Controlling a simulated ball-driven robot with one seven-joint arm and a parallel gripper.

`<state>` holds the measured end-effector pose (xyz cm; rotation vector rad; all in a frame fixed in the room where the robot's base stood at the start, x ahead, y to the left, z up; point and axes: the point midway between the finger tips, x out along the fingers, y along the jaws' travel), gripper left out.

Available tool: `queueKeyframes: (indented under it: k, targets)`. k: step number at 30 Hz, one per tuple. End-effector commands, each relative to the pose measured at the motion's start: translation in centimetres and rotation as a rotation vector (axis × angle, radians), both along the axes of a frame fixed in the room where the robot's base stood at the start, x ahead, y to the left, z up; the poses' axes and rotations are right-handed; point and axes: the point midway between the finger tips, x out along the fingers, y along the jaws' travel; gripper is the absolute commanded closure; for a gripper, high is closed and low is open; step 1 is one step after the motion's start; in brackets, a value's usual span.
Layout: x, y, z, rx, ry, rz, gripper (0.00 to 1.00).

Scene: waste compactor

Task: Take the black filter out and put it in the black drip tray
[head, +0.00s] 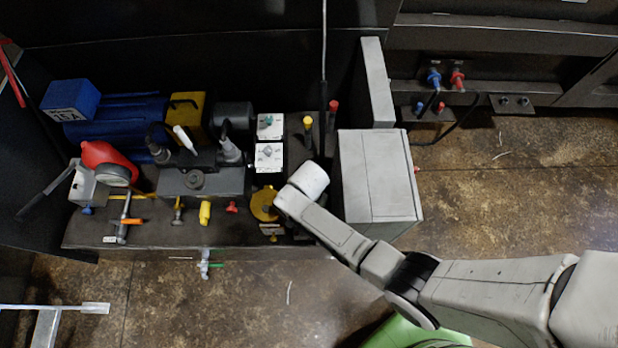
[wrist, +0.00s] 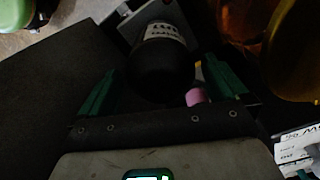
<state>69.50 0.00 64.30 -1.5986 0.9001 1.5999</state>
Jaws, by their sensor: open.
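The black filter (wrist: 160,68) shows in the wrist view as a dark rounded cylinder with a white printed label on its far side. My gripper (wrist: 162,64) has its two green fingers apart, one on each side of the filter, with a visible gap on both sides. How far the fingers reach along the filter is hard to tell in the dark. In the head view my wrist covers the right end of the bench, hiding the fingers and the filter. I cannot clearly pick out the black drip tray in either view.
An amber bowl (wrist: 245,20) is close to the right finger. A pink piece (wrist: 196,96) lies near it. In the head view a grey box (head: 378,178) stands right of my wrist. A blue motor (head: 115,122) and several valves crowd the bench (head: 150,230).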

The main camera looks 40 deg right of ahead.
Motion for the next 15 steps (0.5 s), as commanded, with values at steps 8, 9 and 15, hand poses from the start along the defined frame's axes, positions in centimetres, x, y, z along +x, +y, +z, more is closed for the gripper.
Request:
queueKeyframes:
  k: [8,9,15]
  targets:
    - [0.02,0.03,0.03,0.000,-0.001,-0.205,0.00]
    - [0.02,0.02,0.04,0.000,-0.001,-0.222,0.00]
    - [0.02,0.00,0.08,0.000,-0.001,-0.434,0.00]
